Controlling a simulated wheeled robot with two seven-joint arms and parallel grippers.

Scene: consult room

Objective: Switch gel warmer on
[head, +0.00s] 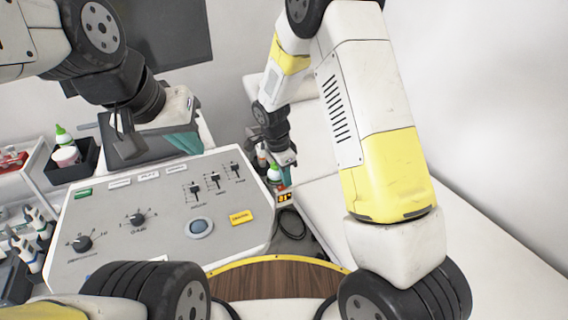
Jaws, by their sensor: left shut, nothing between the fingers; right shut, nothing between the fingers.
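What looks like the gel warmer is a small dark unit with a lit orange display (285,197), just right of the console. A white bottle with a green top (273,172) stands at it. My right gripper (288,158) points down right above this unit, shut and empty; it hides part of the unit, and I cannot tell whether it touches. The warmer's switch cannot be made out. My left gripper (123,143) is shut and empty, above the back left of the console.
A grey control console (110,235) with knobs, sliders and a trackball fills the left front. A dark monitor (165,30) stands behind. A black bin (75,170) with bottles is at the left. A white couch (480,235) lies at the right. A cable (290,222) coils below the display.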

